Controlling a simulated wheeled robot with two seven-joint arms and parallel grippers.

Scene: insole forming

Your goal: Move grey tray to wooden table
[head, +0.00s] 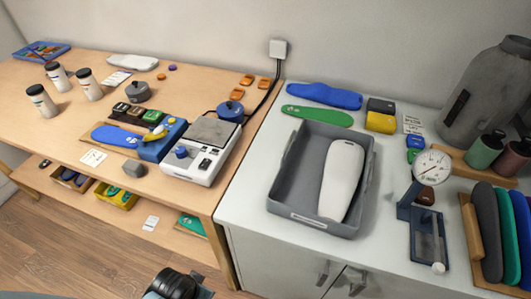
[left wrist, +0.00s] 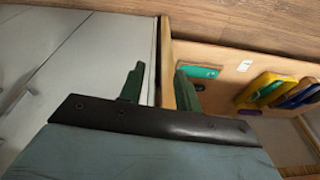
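The grey tray (head: 297,180) sits on the white cabinet top (head: 240,212), near its left edge. A white foot-shaped form (head: 342,180) lies in it. The wooden table (head: 188,95) stands to the left, against the cabinet, and holds many items. My left gripper's two dark green fingers (left wrist: 160,90) stand apart in the left wrist view with nothing between them. They point past the cabinet's side and the table's lower shelf (left wrist: 225,60). A dark part of my arm (head: 175,285) shows at the bottom of the head view, away from the tray. My right gripper is not in view.
On the table, a white scale-like device (head: 200,165) and a blue device (head: 160,140) stand near the cabinet.

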